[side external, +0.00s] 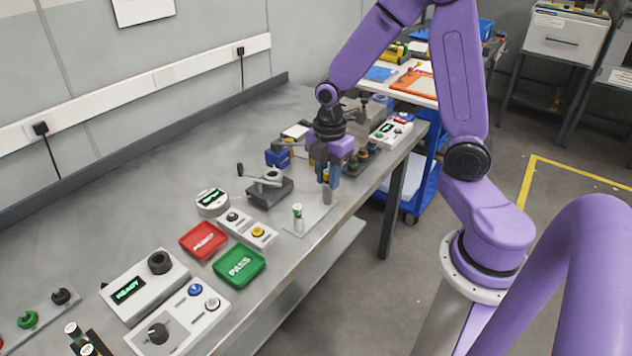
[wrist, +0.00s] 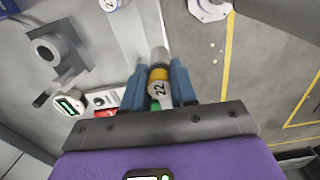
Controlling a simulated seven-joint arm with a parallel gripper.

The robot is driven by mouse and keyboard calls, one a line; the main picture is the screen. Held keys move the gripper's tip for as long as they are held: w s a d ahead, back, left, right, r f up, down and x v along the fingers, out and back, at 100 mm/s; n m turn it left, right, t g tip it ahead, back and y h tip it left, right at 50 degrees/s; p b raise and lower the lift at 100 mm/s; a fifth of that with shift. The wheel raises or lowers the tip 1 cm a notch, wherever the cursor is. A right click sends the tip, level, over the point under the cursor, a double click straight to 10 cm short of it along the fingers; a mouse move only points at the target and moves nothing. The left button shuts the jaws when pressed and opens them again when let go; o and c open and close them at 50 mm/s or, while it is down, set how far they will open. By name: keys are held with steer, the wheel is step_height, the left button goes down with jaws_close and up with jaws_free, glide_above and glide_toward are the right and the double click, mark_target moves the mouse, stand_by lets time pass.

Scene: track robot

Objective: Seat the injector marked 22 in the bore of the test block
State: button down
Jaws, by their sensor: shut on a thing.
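My gripper (side external: 328,182) is shut on an injector (wrist: 157,88), a short cylinder with a yellow band and a pale end marked 22. It holds the injector upright above the bench near its front edge; its grey lower part (side external: 327,197) shows below the fingers. A dark grey block (side external: 270,190) with a round raised fitting and a lever, apparently the test block, stands to the left of my gripper. It also shows at the left of the wrist view (wrist: 58,48).
Another injector (side external: 298,212) stands on a thin pale plate (side external: 318,217) in front of the block. A red tray (side external: 204,240), a green PASS tray (side external: 240,264) and control boxes (side external: 145,285) lie nearer the camera. More fixtures crowd the bench behind my gripper.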

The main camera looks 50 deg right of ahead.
steer(key=s+r, duration=0.3)
steer(key=s, duration=0.5)
steer(key=w+d+r, duration=0.2)
steer(key=w+r, duration=0.1)
steer(key=w, duration=1.2)
steer(key=shift+w+d+f, duration=0.25)
steer(key=shift+w+f, duration=1.9)
steer(key=shift+w, duration=0.15)
steer(key=shift+w+d+f, duration=0.25)
steer(key=shift+w+f, duration=1.9)
steer(key=shift+w, duration=0.2)
steer(key=shift+w+d+f, duration=0.25)
steer(key=shift+w+f, duration=1.9)
steer(key=shift+w, duration=0.15)
steer(key=shift+f, duration=0.2)
steer(key=c, duration=0.9)
jaws_free()
steer(key=shift+r, duration=0.1)
